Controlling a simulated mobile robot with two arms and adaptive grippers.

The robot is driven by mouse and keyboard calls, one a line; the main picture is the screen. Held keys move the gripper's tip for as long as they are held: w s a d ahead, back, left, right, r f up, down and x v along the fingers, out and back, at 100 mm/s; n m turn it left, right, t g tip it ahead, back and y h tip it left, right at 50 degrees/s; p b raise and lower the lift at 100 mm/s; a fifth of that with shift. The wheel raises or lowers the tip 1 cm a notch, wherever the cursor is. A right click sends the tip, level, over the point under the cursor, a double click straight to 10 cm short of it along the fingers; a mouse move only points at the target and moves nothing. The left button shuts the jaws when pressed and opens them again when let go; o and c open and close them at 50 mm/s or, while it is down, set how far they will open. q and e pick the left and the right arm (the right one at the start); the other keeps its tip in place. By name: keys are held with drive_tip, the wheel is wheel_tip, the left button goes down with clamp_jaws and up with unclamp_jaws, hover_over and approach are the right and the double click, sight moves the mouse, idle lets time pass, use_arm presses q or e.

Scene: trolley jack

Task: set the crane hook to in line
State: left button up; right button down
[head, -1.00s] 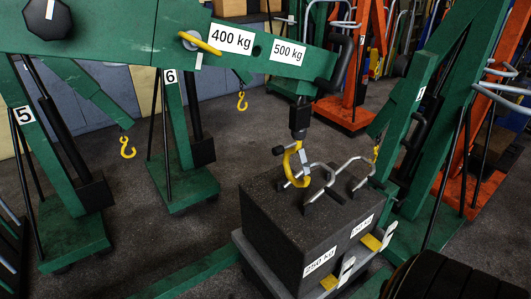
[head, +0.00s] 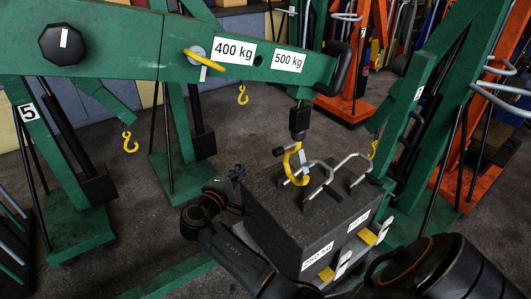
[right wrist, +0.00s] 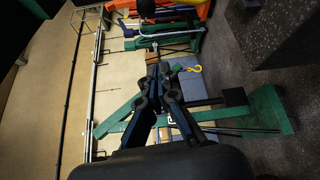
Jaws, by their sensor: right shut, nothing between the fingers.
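The yellow crane hook (head: 290,165) hangs from a black swivel (head: 299,121) under the green boom (head: 110,45). A small black knob (head: 279,151) sticks out to its left. The hook overlaps the near metal loop on the dark block (head: 284,222); I cannot tell whether it passes through it. My right gripper (head: 238,172) is shut and empty, left of the hook and apart from it, beside the block's far left corner. In the right wrist view its fingers (right wrist: 163,68) are together. The left gripper is not in view.
My right arm crosses in front of the block's lower part. Other green cranes with small yellow hooks (head: 130,143) stand behind at left; orange ones (head: 350,85) stand at the back. The block (right wrist: 265,30) fills the right wrist view's upper right.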

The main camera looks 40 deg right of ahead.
drive_tip(key=shift+r, duration=0.1)
drive_tip(key=d+p, duration=0.4)
drive_tip(key=d, duration=0.5)
drive_tip(key=shift+d+p, duration=0.25)
drive_tip(key=shift+p, duration=0.15)
drive_tip(key=shift+w, duration=0.1)
idle(0.3)
